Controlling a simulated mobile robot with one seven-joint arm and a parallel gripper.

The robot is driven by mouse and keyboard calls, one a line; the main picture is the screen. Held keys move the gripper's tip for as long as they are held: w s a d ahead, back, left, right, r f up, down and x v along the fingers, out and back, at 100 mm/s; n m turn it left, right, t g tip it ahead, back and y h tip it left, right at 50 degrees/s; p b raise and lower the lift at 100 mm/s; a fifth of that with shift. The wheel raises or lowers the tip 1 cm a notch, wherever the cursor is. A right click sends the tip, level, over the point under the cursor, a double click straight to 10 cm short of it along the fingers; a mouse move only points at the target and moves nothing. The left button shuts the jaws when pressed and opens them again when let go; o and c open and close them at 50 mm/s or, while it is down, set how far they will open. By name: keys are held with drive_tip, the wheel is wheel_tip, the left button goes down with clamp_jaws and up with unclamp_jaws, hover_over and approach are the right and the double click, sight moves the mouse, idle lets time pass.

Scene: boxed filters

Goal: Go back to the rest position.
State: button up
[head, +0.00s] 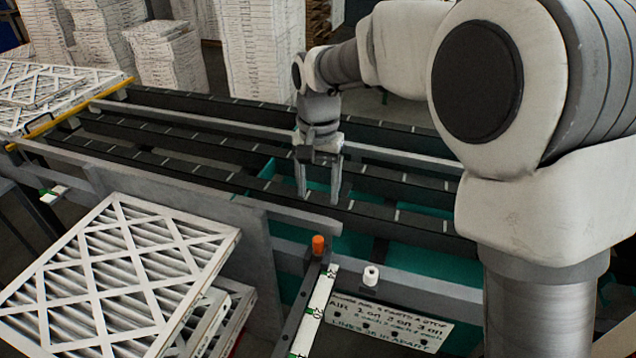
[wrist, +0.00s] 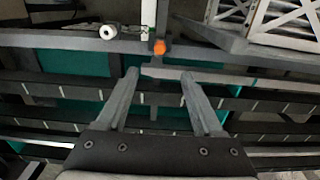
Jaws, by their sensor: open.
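My gripper (head: 319,178) hangs above the dark conveyor rails, fingers pointing down. Its two fingers are spread apart with nothing between them. In the wrist view my gripper (wrist: 157,82) also shows open and empty, over the rails and the teal surface below. My arm reaches in from the right side of the head view.
White pleated filters (head: 130,265) are stacked at the front left. More lie at the conveyor's far left end (head: 45,95), and tall white stacks (head: 262,50) stand behind. An orange knob (head: 319,244), a white roll (head: 371,275) and a lettered sign (head: 385,318) are at the near edge.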

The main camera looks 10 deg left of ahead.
drive_tip(key=shift+r, duration=0.6)
drive_tip(key=s+d+r+t, duration=0.1)
drive_tip(key=s+d+r, duration=0.25)
drive_tip(key=d, duration=0.35)
drive_tip(key=s+d+r+t, duration=0.2)
drive_tip(key=s+d+r, duration=0.15)
drive_tip(key=d, duration=0.35)
drive_tip(key=s+d+r+t, duration=0.1)
drive_tip(key=s+d+r, duration=0.2)
drive_tip(key=s+d, duration=0.35)
drive_tip(key=s+d+f+n+t, duration=0.1)
drive_tip(key=s+d+f, duration=0.1)
drive_tip(key=s+d, duration=0.3)
drive_tip(key=shift+s+d+f+t, duration=0.25)
drive_tip(key=shift+s+d+t, duration=0.1)
drive_tip(key=shift+d, duration=0.4)
